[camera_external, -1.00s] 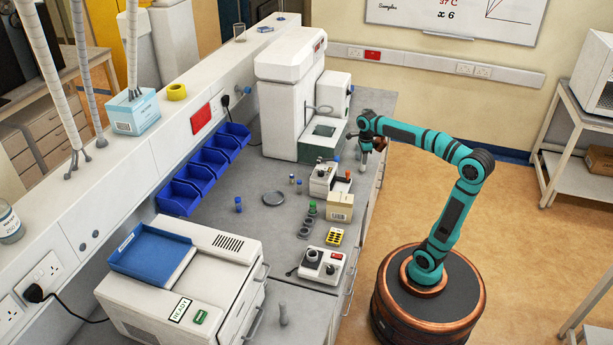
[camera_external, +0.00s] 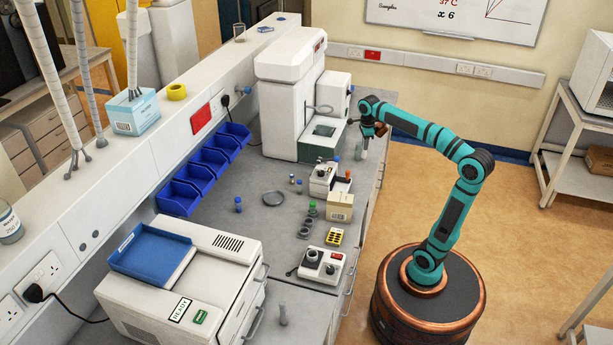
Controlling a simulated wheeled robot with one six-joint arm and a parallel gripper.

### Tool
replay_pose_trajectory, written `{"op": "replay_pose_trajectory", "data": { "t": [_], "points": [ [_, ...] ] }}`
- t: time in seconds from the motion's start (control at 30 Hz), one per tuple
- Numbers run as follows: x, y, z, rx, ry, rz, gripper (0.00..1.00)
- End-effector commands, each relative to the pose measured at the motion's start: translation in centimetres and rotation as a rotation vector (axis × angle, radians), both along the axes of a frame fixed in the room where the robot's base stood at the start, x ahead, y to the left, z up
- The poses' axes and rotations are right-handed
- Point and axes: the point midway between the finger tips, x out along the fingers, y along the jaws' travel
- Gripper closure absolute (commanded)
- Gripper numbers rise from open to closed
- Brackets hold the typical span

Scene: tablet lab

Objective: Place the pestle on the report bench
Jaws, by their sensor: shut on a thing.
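My gripper (camera_external: 368,135) is at the far right of the long grey bench (camera_external: 258,190), close to its right edge. It is shut on a small pale grey thing (camera_external: 364,147) that hangs below the jaws and looks like the pestle, though it is small and partly hidden. The held thing appears upright, in front of the large white instrument. I cannot tell exactly how high above the bench it is. A similar grey upright piece (camera_external: 283,313) stands on the front part of the bench, beside the white READY machine (camera_external: 190,285).
Blue bins (camera_external: 205,170) line the left.

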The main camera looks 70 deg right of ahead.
Motion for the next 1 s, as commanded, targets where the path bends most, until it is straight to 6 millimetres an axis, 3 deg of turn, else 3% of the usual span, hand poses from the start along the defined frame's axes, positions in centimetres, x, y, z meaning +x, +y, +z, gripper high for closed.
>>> {"op": "replay_pose_trajectory", "data": {
  "t": [0.43, 0.87, 1.0],
  "points": [
    [0.0, 0.0, 2.9, -0.001, -0.001, 0.000, 1.00],
    [0.1, 0.0, 13.4, -0.001, -0.002, 0.000, 1.00],
    [2.2, 1.4, 13.3, 0.000, 0.001, 0.051, 1.00]
  ]
}}
